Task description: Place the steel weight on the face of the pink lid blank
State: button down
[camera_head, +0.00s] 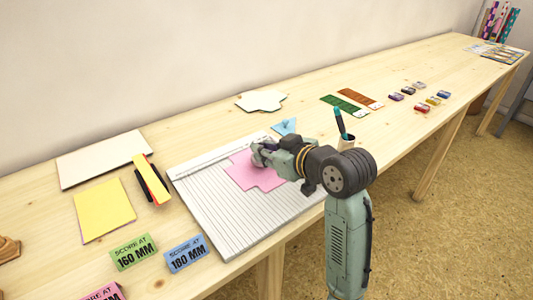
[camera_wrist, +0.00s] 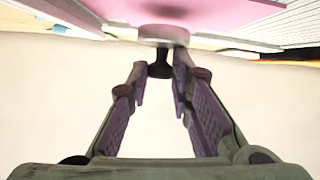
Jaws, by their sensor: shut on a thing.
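The pink lid blank (camera_head: 262,181) lies flat on the white ridged scoring board (camera_head: 213,206). It also shows at the top of the wrist view (camera_wrist: 215,12). My gripper (camera_head: 262,153) is over the blank's upper part in the head view. In the wrist view my gripper's fingers (camera_wrist: 160,72) are closed around the dark knob of the steel weight (camera_wrist: 163,35), whose pale round base faces the blank. I cannot tell whether the base touches the pink face or hangs just above it. In the head view my fingers largely hide the weight.
A blue triangular piece (camera_head: 284,126) lies just behind the board. A white blank (camera_head: 261,101) lies farther back. Yellow sheets (camera_head: 104,209) and the score cards (camera_head: 186,254) are at left. A cup with a pen (camera_head: 346,142) stands right of my gripper. Several inkpads (camera_head: 421,107) lie farther right.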

jog(key=shift+f, duration=0.7)
jog(key=shift+f, duration=0.25)
jog(key=c, duration=1.4)
grip_release()
jog(key=shift+c, duration=0.2)
jog(key=shift+r, duration=0.1)
jog(key=shift+r, duration=0.15)
jog(key=v, duration=1.2)
jog(key=shift+b, duration=0.4)
